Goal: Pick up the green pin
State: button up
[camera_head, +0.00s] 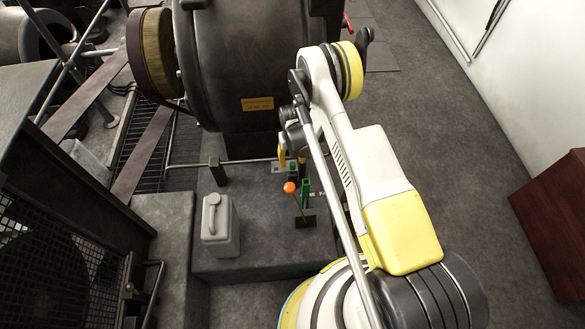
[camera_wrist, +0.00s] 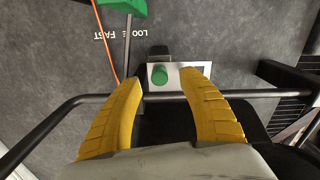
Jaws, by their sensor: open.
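The green pin (camera_wrist: 159,76) shows in the wrist view as a round green end on a light metal plate (camera_wrist: 181,74). My gripper (camera_wrist: 167,82) is open, with its two yellow fingers spread to the left and right of the pin in that picture. Nothing is between the fingers that I can see to be held, and I cannot tell the height gap to the pin. In the head view one yellow finger of my gripper (camera_head: 282,157) shows above the plate (camera_head: 279,168); my arm hides part of this spot.
A dark rail (camera_wrist: 75,103) crosses beside the plate. A green lever part (camera_head: 306,189) and an orange ball (camera_head: 290,187) stand near it, by floor lettering (camera_wrist: 125,35). A grey canister (camera_head: 221,228) stands on the plinth. The large dark dynamo (camera_head: 240,60) rises behind.

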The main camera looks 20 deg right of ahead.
aim_at(293, 164)
notch_tip(293, 164, down, 3)
jog(key=shift+s+f+b, duration=0.1)
jog(key=shift+f+b, duration=0.05)
jog(key=shift+b, duration=0.4)
grip_shut()
notch_tip(293, 164, up, 4)
jog(key=p, duration=0.2)
jog(key=shift+r+p, duration=0.25)
jog(key=shift+p, duration=0.05)
jog(key=s+d+r+b, duration=0.2)
jog(key=s+d+r, duration=0.4)
jog(key=s+d, duration=0.1)
jog(key=shift+s+d+r, duration=0.35)
jog(key=shift+s+d, duration=0.05)
jog(key=shift+d, duration=0.45)
jog(key=shift+w, duration=0.1)
